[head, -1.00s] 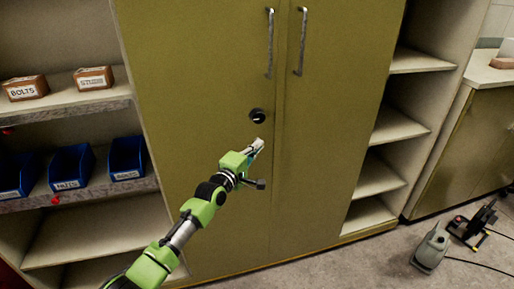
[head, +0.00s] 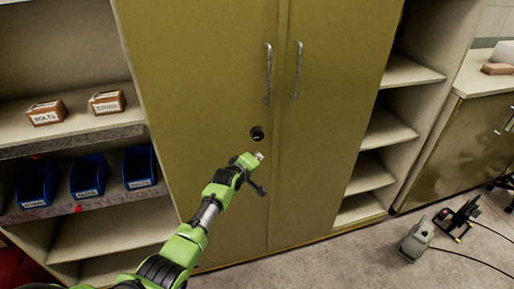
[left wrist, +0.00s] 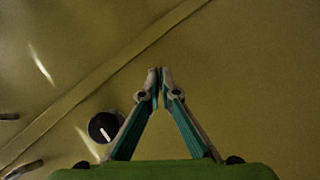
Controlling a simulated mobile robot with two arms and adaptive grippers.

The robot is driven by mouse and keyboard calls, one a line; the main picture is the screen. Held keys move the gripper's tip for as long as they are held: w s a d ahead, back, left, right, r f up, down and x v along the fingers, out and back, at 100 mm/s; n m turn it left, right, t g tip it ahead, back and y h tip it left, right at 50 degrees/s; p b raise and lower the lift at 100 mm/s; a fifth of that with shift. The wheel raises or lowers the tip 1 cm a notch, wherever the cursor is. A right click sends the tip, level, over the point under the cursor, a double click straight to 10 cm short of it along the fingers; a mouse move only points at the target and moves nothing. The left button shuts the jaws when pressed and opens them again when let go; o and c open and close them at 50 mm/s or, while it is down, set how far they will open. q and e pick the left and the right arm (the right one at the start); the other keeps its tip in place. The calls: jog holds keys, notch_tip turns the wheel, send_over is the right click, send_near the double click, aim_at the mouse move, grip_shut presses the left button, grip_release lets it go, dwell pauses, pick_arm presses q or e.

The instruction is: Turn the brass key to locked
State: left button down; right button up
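A dark round lock (head: 257,134) is on the left door of the olive cabinet, below the handles. In the left wrist view the same round black part (left wrist: 103,127) shows a short pale bar on its face, slightly tilted. I cannot tell whether that bar is the brass key; no brass colour shows. My left gripper (head: 259,155) is just below the lock in the head view, apart from it. In the left wrist view its fingertips (left wrist: 159,75) meet with nothing seen between them, and the lock is to the left of the fingers. My right gripper is not in view.
The tall cabinet doors (head: 215,75) carry two vertical handles (head: 268,75). Open shelves on the left hold blue bins (head: 88,176) and small brown boxes (head: 107,102). Shelves on the right (head: 385,130) look empty. A grey device (head: 415,240) with a cable lies on the floor.

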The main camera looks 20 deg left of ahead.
pick_arm(q)
jog(key=m+g+y+p, duration=0.1)
jog(key=m+g+y, duration=0.1)
jog(key=shift+w+d+r+g+p, duration=0.15)
jog(key=shift+d+g+p, duration=0.1)
jog(key=shift+g+p, duration=0.1)
jog(key=shift+m+g+y+b, duration=0.25)
jog(key=shift+m+y+b, duration=0.1)
jog(key=shift+y, duration=0.25)
jog(key=m+g+y+b, duration=0.1)
jog(key=b, duration=0.2)
jog(key=shift+w+y+b, duration=0.1)
jog(key=shift+y+b, duration=0.2)
jog(key=shift+y, duration=0.1)
jog(key=shift+d+m+g+y+b, duration=0.1)
jog(key=shift+m+g+y+b, duration=0.5)
jog(key=shift+b, duration=0.65)
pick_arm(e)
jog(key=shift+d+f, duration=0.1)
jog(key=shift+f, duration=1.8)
pick_arm(q)
jog(key=c, duration=2.3)
grip_release()
jog(key=shift+c, duration=0.2)
jog(key=shift+r, duration=0.15)
